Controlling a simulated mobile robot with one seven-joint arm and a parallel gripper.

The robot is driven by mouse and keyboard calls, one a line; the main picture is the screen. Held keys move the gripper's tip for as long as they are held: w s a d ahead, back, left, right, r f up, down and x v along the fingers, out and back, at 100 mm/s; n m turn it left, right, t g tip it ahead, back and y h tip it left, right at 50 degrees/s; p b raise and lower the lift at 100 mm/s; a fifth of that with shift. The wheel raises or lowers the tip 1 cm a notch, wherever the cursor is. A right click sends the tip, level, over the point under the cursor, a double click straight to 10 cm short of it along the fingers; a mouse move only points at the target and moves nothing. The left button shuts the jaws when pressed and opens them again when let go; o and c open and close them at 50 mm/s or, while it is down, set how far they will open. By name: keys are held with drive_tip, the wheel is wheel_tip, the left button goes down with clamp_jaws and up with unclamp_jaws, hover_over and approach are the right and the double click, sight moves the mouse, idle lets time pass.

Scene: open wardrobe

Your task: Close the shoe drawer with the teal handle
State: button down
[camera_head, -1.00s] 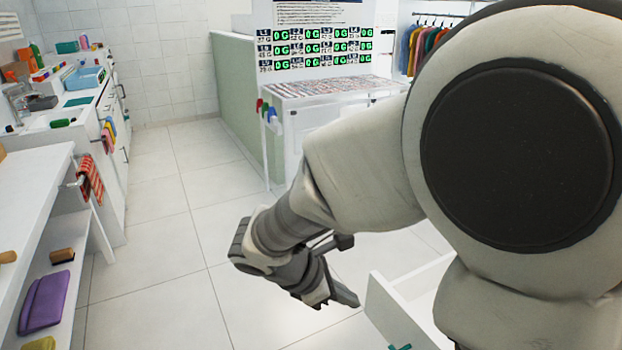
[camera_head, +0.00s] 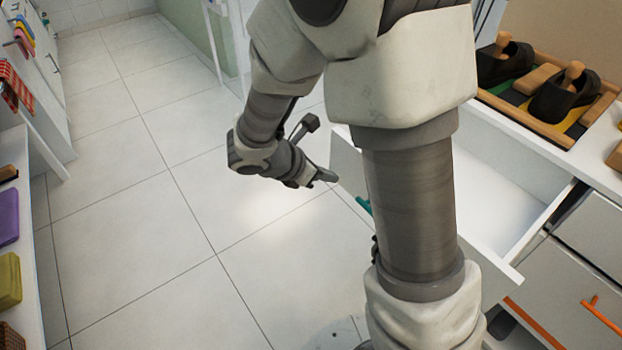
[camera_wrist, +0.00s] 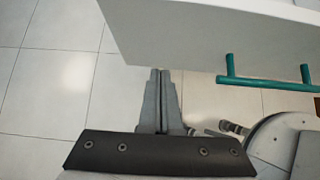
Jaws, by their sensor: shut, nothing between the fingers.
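The shoe drawer (camera_head: 500,175) is white and pulled well open, with an empty-looking white interior. Its teal handle (camera_head: 363,204) is on the outer front panel and is partly hidden by my arm in the head view. The handle (camera_wrist: 268,82) shows fully in the wrist view, to the right of my fingers. My gripper (camera_head: 332,176) is shut and empty, just beside the left edge of the drawer front. In the wrist view my closed fingertips (camera_wrist: 160,72) reach the lower edge of the front panel (camera_wrist: 200,42); I cannot tell whether they touch it.
Right of the open drawer is a closed drawer with an orange handle (camera_head: 603,315). Black shoes (camera_head: 560,97) with wooden shoe trees sit in a tray above. A white shelf unit (camera_head: 38,270) stands at the left. The tiled floor (camera_head: 150,240) between is clear.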

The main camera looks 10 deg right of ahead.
drive_tip(key=shift+w+d+r, duration=0.1)
drive_tip(key=shift+w+d, duration=0.15)
drive_tip(key=shift+d, duration=0.35)
drive_tip(key=shift+w+d, duration=0.25)
drive_tip(key=shift+d, duration=0.35)
drive_tip(key=w+d+p, duration=0.1)
drive_tip(key=w+d, duration=0.2)
drive_tip(key=d, duration=0.6)
drive_tip(key=w+d+p, duration=0.2)
drive_tip(key=w+d, duration=0.2)
drive_tip(key=d, duration=0.5)
drive_tip(key=w+d+p, duration=0.1)
drive_tip(key=w+d, duration=0.3)
drive_tip(key=d, duration=0.5)
drive_tip(key=shift+w+d, duration=0.2)
drive_tip(key=shift+d, duration=0.2)
drive_tip(key=shift+w+d+r+p, duration=0.1)
drive_tip(key=shift+d+p, duration=0.15)
drive_tip(key=shift+p, duration=0.05)
drive_tip(key=shift+d, duration=0.1)
